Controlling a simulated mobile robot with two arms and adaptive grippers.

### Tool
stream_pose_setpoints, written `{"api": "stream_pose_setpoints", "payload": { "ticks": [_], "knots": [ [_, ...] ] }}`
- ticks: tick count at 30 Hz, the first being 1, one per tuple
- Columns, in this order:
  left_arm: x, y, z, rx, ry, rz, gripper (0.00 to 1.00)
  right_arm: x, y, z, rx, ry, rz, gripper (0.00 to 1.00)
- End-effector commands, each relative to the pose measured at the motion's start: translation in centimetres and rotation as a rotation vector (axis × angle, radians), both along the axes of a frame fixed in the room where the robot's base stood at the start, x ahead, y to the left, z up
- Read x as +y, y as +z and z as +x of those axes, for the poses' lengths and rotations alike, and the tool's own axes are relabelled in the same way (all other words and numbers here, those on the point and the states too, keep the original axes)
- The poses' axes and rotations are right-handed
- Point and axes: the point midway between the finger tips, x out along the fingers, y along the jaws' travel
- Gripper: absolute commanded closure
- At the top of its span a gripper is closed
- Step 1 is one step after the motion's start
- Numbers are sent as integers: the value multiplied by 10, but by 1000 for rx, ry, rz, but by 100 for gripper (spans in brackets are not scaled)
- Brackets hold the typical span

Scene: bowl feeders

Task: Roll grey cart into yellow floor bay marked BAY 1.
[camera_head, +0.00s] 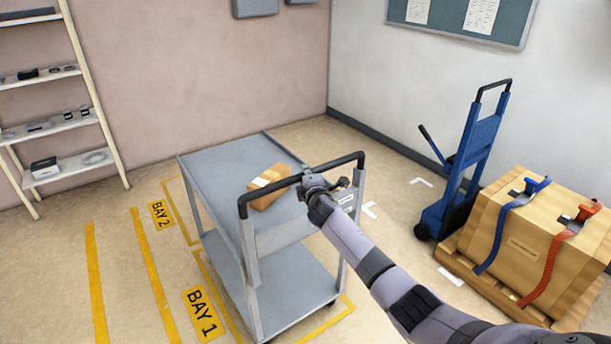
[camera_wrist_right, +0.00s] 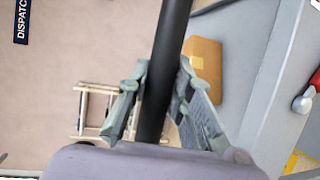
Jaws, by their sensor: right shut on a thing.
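The grey two-shelf cart (camera_head: 222,160) stands upright in the middle of the head view, with a black push handle (camera_head: 270,185) on its near side. My right gripper (camera_head: 317,184) is shut on the handle bar, right of its middle. In the right wrist view the fingers (camera_wrist_right: 158,98) lie on both sides of the black bar (camera_wrist_right: 170,45). The yellow BAY 1 label (camera_head: 203,312) lies on the floor left of the cart. Yellow lines run beside and partly under the cart, which hides part of the bay outline. My left gripper is not seen.
A cardboard box (camera_head: 270,187) sits on the cart's top shelf. The BAY 2 label (camera_head: 160,214) lies farther left, near a shelf rack (camera_head: 62,123). A blue hand truck (camera_head: 472,150) and a strapped crate (camera_head: 530,240) on a pallet stand at the right.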

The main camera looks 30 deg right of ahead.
Motion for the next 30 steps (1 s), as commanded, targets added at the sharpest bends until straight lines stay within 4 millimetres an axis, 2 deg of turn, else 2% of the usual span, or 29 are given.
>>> {"api": "stream_pose_setpoints", "payload": {
  "ticks": [14,15,24,30],
  "knots": [
    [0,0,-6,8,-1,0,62,0,-3,-1,5,-1,-3,100],
    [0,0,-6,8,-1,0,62,0,-3,-1,6,-1,-2,79],
    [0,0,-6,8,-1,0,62,0,-2,-1,4,-1,-1,59],
    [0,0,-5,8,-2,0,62,0,-2,-1,3,0,0,59]
  ]
}}
